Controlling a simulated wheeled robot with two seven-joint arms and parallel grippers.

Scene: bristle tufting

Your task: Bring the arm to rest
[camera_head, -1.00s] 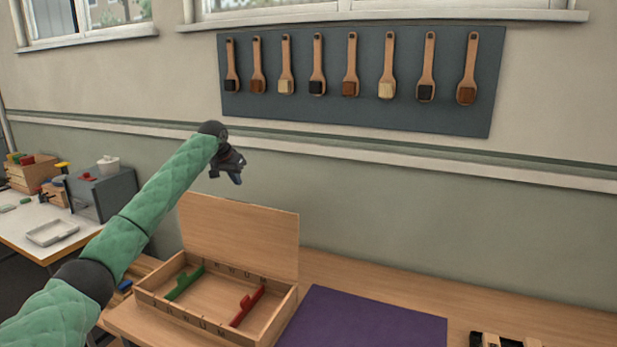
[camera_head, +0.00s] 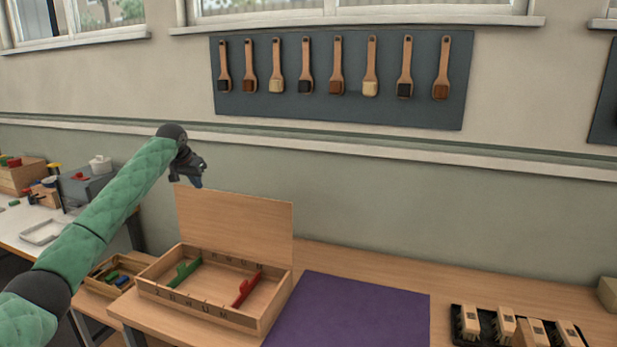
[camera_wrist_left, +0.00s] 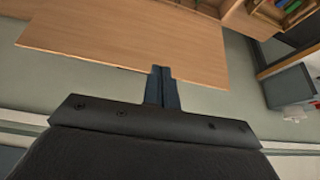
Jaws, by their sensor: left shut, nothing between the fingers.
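My left arm (camera_head: 90,222) in its green padded sleeve reaches in from the lower left of the head view. My left gripper (camera_head: 197,180) is above the raised lid of the wooden box, apart from it. In the left wrist view the two dark fingers (camera_wrist_left: 161,72) are together with nothing between them, and the lid (camera_wrist_left: 120,38) shows beyond them. My right gripper is not in view.
The open wooden box (camera_head: 215,315) holds a green piece (camera_head: 184,272) and a red piece (camera_head: 246,289). A purple mat (camera_head: 350,315) lies beside it. Several brush blocks sit in a black tray (camera_head: 456,322) at right. Brushes hang on a grey wall board (camera_head: 340,112).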

